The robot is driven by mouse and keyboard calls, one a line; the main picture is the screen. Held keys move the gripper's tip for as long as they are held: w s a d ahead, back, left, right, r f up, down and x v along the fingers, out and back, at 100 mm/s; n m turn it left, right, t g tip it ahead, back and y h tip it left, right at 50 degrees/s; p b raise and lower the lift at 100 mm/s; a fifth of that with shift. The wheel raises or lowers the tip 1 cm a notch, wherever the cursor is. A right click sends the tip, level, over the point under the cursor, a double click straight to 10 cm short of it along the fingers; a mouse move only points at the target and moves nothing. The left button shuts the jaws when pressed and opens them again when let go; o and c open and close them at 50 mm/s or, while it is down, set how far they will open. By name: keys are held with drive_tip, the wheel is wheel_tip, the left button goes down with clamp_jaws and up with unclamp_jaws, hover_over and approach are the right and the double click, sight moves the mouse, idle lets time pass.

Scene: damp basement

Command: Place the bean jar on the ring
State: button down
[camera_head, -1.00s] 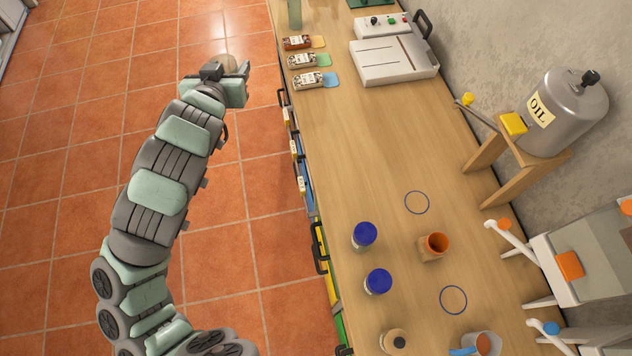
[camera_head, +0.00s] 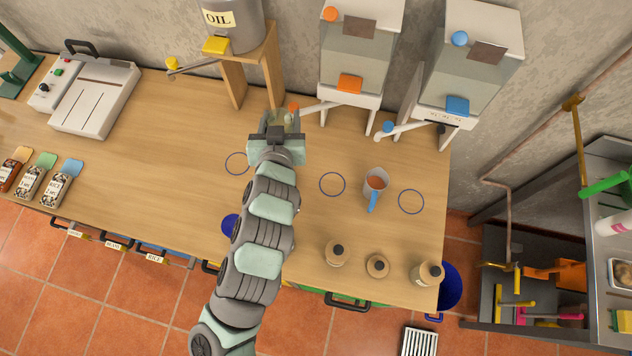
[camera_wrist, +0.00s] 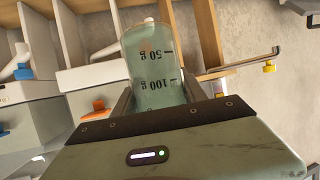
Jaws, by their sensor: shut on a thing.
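My gripper (camera_head: 277,130) is shut on a clear, greenish container (camera_wrist: 155,70) with 50 g and 100 g marks. In the head view it is over the back of the bench, beyond the rings, and mostly hides the container. I cannot tell whether this is the bean jar or what is in it. Three blue ring outlines lie on the bench: a left ring (camera_head: 228,167), a middle ring (camera_head: 332,194) and a right ring (camera_head: 411,213). No label marks a bean jar among the standing jars.
A blue-lidded jar (camera_head: 229,224) is partly behind my arm. Several jars, including a dark-knobbed jar (camera_head: 336,257), stand along the front. A blue-handled cup (camera_head: 375,183) stands between two rings. An oil tank (camera_head: 236,30) and an orange-trimmed dispenser (camera_head: 352,65) line the back.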

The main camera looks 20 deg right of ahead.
drive_tip(key=s+d+f+m+g+h, duration=0.1)
drive_tip(key=s+d+f+h, duration=0.1)
drive_tip(key=d, duration=0.4)
drive_tip(key=s+d+f+m+h, duration=0.1)
drive_tip(key=s+d+m, duration=0.15)
drive_tip(key=d, duration=0.35)
drive_tip(key=shift+n, duration=0.35)
drive_tip(key=shift+d+f+b, duration=0.15)
drive_tip(key=shift+f+b, duration=1.85)
drive_tip(key=shift+f, duration=2.9)
drive_tip(key=shift+d+f+b, duration=0.1)
drive_tip(key=shift+f+b, duration=1.85)
drive_tip(key=shift+f, duration=2.9)
drive_tip(key=shift+f, duration=0.15)
drive_tip(key=c, duration=0.6)
unclamp_jaws()
